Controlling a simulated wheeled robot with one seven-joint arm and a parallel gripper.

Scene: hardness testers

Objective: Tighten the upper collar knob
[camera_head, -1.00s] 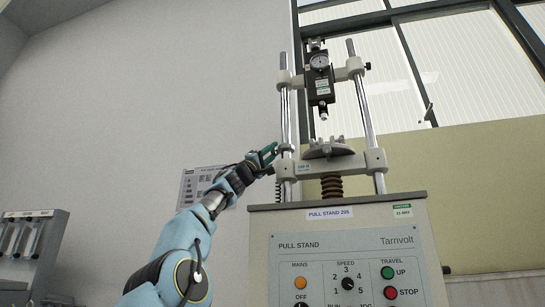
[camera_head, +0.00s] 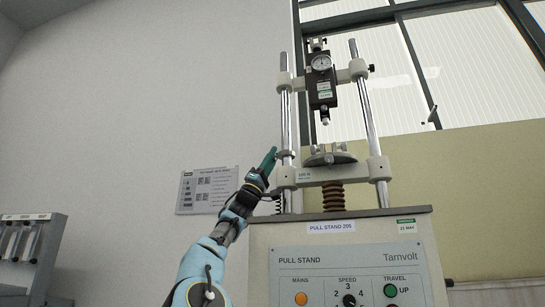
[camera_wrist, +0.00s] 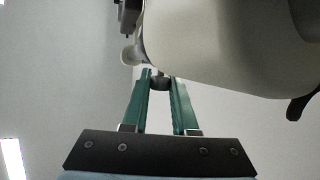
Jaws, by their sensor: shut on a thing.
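The pull stand has two bright columns. A small grey collar (camera_head: 286,154) sits around the left column, just above the lower white crosshead (camera_head: 310,175). My gripper (camera_head: 272,153) is beside that collar on its left, with its green fingers pointing up and to the right. In the wrist view the green fingers (camera_wrist: 160,77) close in on a small dark knob (camera_wrist: 160,84) and are shut on it. In the head view the knob is hidden by the fingers. The large pale rounded body beyond the fingertips fills the upper right of the wrist view.
The upper crosshead carries a dark force gauge (camera_head: 321,82) with a round dial. A clamp fixture (camera_head: 330,156) stands on the lower crosshead. The cabinet (camera_head: 335,240) lies below. A wall chart (camera_head: 208,190) hangs at left.

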